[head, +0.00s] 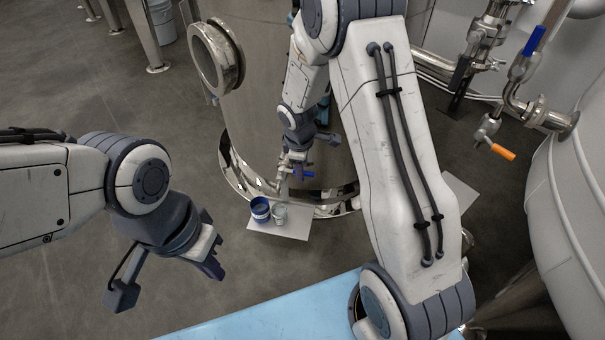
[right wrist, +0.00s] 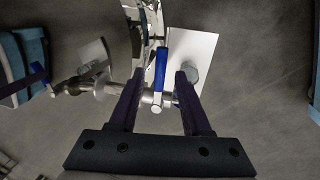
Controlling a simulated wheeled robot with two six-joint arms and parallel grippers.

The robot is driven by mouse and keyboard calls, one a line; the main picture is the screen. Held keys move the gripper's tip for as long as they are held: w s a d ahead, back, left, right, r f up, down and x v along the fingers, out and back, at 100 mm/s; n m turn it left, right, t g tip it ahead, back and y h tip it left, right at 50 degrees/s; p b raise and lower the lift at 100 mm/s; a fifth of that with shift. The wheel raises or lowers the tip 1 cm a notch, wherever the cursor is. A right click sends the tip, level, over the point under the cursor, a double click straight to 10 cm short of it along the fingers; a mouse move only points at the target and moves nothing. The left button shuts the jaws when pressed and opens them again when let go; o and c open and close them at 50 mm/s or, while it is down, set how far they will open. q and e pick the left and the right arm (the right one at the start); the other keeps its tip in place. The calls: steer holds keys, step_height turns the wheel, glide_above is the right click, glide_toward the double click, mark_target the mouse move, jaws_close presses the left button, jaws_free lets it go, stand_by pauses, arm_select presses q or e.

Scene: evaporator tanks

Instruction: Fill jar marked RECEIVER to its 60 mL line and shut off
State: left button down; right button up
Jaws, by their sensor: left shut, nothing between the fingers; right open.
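A small clear jar (head: 280,214) stands on a white board (head: 293,231) at the foot of the steel tank (head: 262,110). Its marking and level are too small to read. In the right wrist view the jar (right wrist: 190,73) is partly hidden behind a finger. A blue-handled valve (head: 307,174) sits low on the tank, near the jar. My right gripper (head: 299,170) is open at it; in the right wrist view the blue handle (right wrist: 161,68) shows between the open fingers (right wrist: 159,78). My left gripper (head: 213,268) is shut and empty, well left of the jar.
A blue cup (head: 260,209) stands beside the jar. On the right are pipes with another blue-handled valve (head: 533,42), an orange-handled valve (head: 502,152) and a large pale tank (head: 575,200).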

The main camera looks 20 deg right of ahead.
steer(key=shift+f, duration=0.3)
jaws_close()
stand_by(1.3)
